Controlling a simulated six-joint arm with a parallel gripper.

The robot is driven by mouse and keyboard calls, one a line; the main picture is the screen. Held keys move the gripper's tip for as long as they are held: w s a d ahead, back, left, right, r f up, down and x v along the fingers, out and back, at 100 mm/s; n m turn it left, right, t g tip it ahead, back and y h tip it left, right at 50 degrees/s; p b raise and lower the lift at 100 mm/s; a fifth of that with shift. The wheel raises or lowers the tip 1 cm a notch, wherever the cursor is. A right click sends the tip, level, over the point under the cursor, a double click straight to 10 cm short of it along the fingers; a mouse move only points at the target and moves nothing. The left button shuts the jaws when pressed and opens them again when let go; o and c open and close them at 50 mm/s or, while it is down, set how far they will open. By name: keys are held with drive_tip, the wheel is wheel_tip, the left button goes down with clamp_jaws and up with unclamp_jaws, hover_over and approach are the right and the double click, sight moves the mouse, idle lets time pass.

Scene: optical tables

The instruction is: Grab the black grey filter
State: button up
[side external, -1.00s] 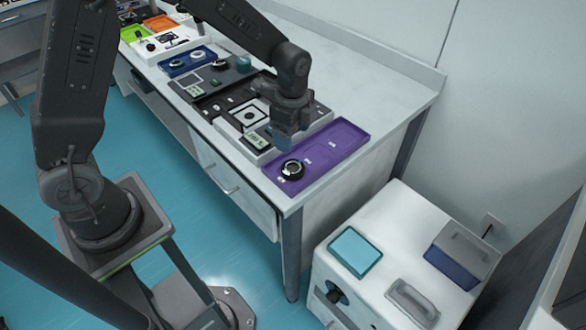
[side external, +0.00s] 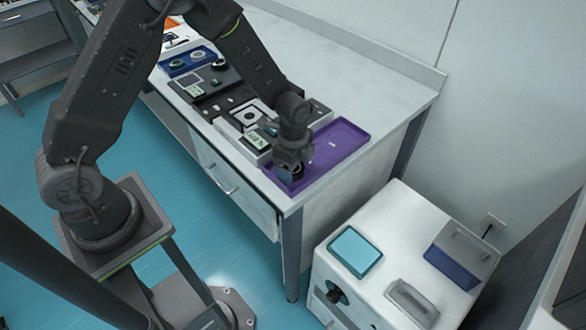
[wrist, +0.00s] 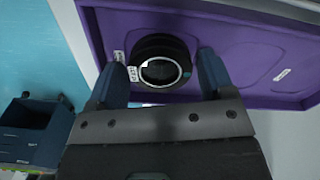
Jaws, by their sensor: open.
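The black grey filter (wrist: 158,68) is a round black ring with a grey-silver inner rim, lying in the purple tray (wrist: 260,45). In the wrist view my gripper (wrist: 161,70) is open, with one blue finger on each side of the filter. The fingers look apart from the ring, and I cannot tell how far above the tray they are. In the side view my gripper (side external: 290,178) is over the front end of the purple tray (side external: 340,140) and mostly hides the filter.
The white table's front edge is close to the tray. Black and white device panels (side external: 245,115) stand left of the tray. A white cabinet (side external: 400,250) stands at the lower right.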

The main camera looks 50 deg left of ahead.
drive_tip(key=c, duration=0.7)
drive_tip(key=shift+r, duration=0.15)
